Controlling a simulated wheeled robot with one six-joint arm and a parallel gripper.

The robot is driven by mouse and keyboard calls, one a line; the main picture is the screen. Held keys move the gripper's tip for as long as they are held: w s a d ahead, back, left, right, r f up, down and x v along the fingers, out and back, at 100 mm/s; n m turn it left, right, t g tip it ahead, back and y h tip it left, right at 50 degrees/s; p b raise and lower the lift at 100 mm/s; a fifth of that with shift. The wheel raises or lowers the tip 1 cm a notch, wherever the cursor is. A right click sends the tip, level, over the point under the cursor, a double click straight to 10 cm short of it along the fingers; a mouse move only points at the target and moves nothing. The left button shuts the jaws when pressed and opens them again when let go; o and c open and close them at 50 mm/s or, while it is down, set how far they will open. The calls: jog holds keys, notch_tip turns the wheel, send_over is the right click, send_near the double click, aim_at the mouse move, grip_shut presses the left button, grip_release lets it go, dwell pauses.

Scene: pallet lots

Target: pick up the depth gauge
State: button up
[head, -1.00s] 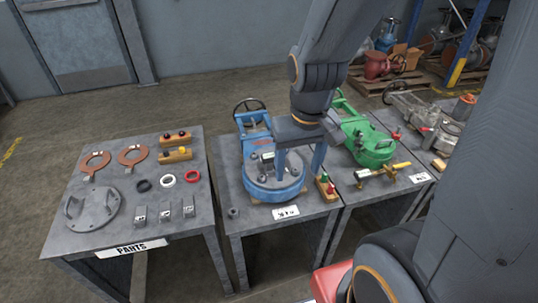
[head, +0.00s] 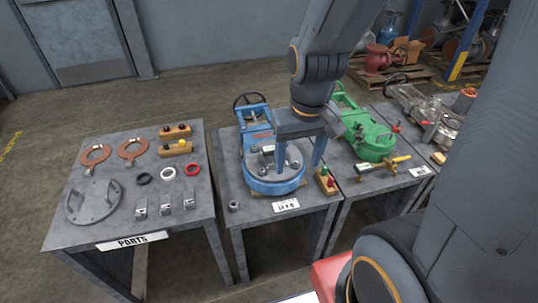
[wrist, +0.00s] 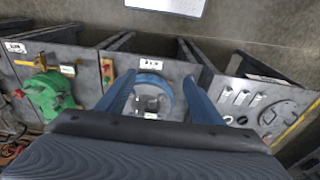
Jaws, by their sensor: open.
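A small grey device with a pale display (head: 268,150), seemingly the depth gauge, lies on the round flange of the blue valve (head: 275,188). A grey shape also shows inside the blue ring in the wrist view (wrist: 150,103), too small to make out fully. My gripper (head: 300,167) is open and empty, fingers pointing down, in front of and above the blue valve. In the head view my gripper covers part of the flange. In the wrist view the blue ring shows between the two fingers.
A small wooden block with red and green pieces (head: 326,181) stands right of the blue valve. A green valve (head: 372,143) and a yellow-handled tool (head: 385,163) are farther right. The parts table (head: 110,225) stands left, across a gap.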

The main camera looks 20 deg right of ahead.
aim_at(268, 151)
dwell(0.5)
jog(key=shift+o, duration=0.4)
jog(key=w+f+t+b, duration=0.1)
jog(key=w+f+b, duration=0.1)
jog(key=w+f, duration=0.3)
jog(key=w+f+t+b, duration=0.1)
jog(key=w+f+t, duration=0.1)
jog(key=w+f, duration=0.4)
jog(key=w+f+t+b, duration=0.1)
jog(key=w+f, duration=0.4)
jog(key=w, duration=0.7)
jog(key=shift+f+t+b, duration=0.2)
jog(key=shift+t+b, duration=0.2)
jog(key=shift+b, duration=0.4)
jog(key=shift+w+p+x, duration=0.25)
jog(key=shift+p+x, duration=0.65)
jog(key=shift+x, duration=2.95)
jog(key=shift+s+r, duration=0.1)
jog(key=shift+r, duration=0.05)
jog(key=c, duration=1.4)
jog(key=shift+c, duration=1.1)
jog(key=shift+r, duration=0.15)
